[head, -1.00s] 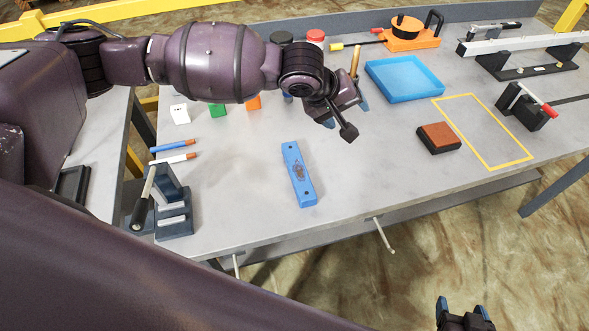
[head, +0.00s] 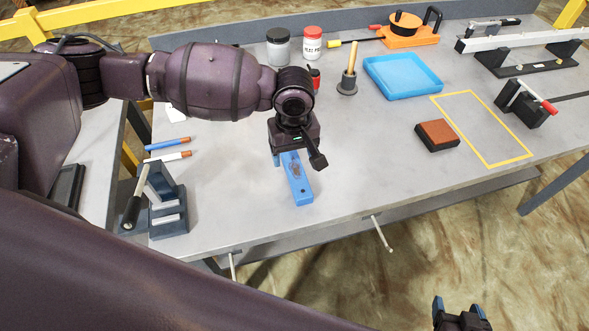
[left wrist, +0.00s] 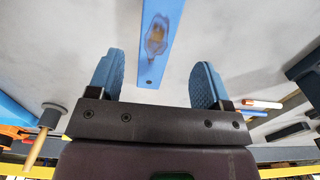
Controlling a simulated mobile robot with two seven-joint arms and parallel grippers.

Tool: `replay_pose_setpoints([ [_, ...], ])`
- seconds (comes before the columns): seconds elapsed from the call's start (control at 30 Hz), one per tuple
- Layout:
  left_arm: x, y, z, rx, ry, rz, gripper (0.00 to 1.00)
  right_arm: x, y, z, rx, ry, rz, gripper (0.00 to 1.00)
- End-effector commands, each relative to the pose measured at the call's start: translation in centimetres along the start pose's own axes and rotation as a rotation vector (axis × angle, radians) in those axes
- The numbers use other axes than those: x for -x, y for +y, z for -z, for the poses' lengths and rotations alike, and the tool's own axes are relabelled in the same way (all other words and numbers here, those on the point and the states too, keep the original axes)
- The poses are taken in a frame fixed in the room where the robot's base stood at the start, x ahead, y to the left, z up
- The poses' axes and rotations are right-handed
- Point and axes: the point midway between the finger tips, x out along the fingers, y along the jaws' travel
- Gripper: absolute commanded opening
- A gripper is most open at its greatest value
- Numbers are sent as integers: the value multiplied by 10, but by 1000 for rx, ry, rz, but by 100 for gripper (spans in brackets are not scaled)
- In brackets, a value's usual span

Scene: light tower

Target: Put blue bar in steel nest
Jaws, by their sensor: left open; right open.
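The blue bar (head: 298,188) lies flat on the table, its near end visible and its far end hidden under my left gripper. My left gripper (head: 289,156) is open above the bar's far part. In the left wrist view the bar (left wrist: 161,35), with a brownish worn patch, lies between the lines of the two open fingers (left wrist: 157,68), apart from both. A dark grey fixture with bright steel pads and a lever (head: 168,205) stands at the table's left front; I cannot tell for sure that it is the steel nest. My right gripper (head: 459,306) is open and empty beyond the front edge.
A blue tray (head: 403,76), a brown-topped block (head: 437,135) and a yellow outlined area (head: 484,130) are to the right. Two jars (head: 278,47) and a wooden-handled tool (head: 348,75) stand behind. Two markers (head: 167,156) lie left.

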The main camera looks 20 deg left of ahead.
Motion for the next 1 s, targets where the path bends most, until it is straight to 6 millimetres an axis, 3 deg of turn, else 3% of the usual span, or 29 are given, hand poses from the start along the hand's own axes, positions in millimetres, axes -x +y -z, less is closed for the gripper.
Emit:
replay_pose_setpoints([
  [0.5,-54,3,8,-1,1,0,72,-9,-2,-8,2,-1,3,72],
  [0.8,-56,4,7,-1,2,-2,72,-4,-1,-16,0,-16,0,72],
  [1.0,-56,4,7,-1,2,-2,42,-3,-1,-17,-1,-19,0,72],
])
